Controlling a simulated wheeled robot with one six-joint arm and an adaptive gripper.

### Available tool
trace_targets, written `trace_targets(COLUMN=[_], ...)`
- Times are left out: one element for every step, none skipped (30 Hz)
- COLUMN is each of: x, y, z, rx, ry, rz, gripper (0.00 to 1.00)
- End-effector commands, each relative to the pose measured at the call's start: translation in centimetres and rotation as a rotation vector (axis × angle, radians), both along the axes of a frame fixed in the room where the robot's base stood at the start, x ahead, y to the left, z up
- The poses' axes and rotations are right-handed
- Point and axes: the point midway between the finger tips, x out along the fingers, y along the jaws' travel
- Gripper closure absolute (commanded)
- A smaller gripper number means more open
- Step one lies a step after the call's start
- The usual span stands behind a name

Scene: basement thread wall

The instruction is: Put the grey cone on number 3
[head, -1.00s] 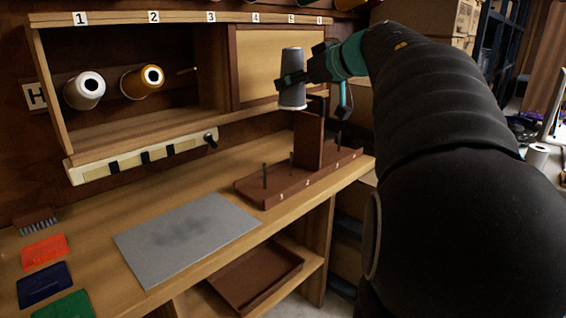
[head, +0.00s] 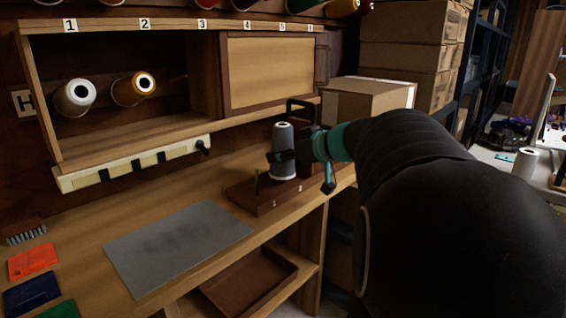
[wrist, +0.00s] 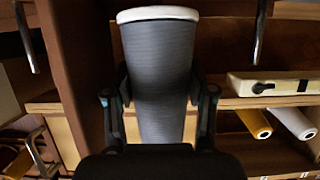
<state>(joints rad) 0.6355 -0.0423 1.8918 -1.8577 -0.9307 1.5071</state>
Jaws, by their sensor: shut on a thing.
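The grey cone (head: 284,150) is upright, low over the middle of the brown peg rack (head: 240,197). My gripper (head: 284,157) is shut on its side. The wrist view shows the cone (wrist: 160,80) between my fingers (wrist: 160,100), its white-rimmed wide end toward the top of the picture. A peg shows on each side of it there. I cannot tell whether the cone is on a peg or just above it. The number 3 label (head: 202,25) is on the cabinet's top rail, with no cone under it.
A white cone (head: 75,97) and an orange cone (head: 134,89) lie on their sides under labels 1 and 2. A sliding panel (head: 268,69) covers the cabinet's right part. A grey mat (head: 175,245) lies flat on the bench. The rack's upright handle (head: 303,112) stands behind the cone.

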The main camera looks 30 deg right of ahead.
Motion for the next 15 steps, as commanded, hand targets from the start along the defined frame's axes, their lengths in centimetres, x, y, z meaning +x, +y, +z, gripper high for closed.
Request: trace_targets(x=[-0.01, -0.01, -0.01, 0.00, 0.00, 0.00, 0.00, 0.00, 0.00, -0.01, -0.01, 0.00, 0.00, -0.01, -0.01], y=[0.00, 0.01, 0.01, 0.00, 0.00, 0.00, 0.00, 0.00, 0.01, 0.01, 0.01, 0.01, 0.01, 0.01, 0.01], z=[-1.10, -1.46, -1.74, -1.84, -1.86, -1.81, -1.76, -1.74, -1.74, -1.74, -1.74, -1.78, -1.83, -1.91, -2.02], rx=[0.001, 0.002, 0.002, 0.001, 0.000, -0.001, -0.001, -0.001, -0.001, -0.001, -0.001, 0.000, 0.000, 0.000, 0.001], ry=[0.001, 0.002, 0.001, 0.000, 0.000, -0.001, -0.001, -0.001, -0.001, -0.001, -0.001, 0.000, 0.000, 0.000, 0.000], rz=[0.001, 0.000, 0.000, 0.001, 0.000, 0.000, 0.000, 0.000, 0.000, 0.000, 0.000, 0.000, 0.001, 0.001, 0.001], gripper=[0.85, 0.85, 0.85, 0.85, 0.85, 0.85, 0.85, 0.85, 0.85, 0.85, 0.85, 0.85, 0.85, 0.85, 0.85])
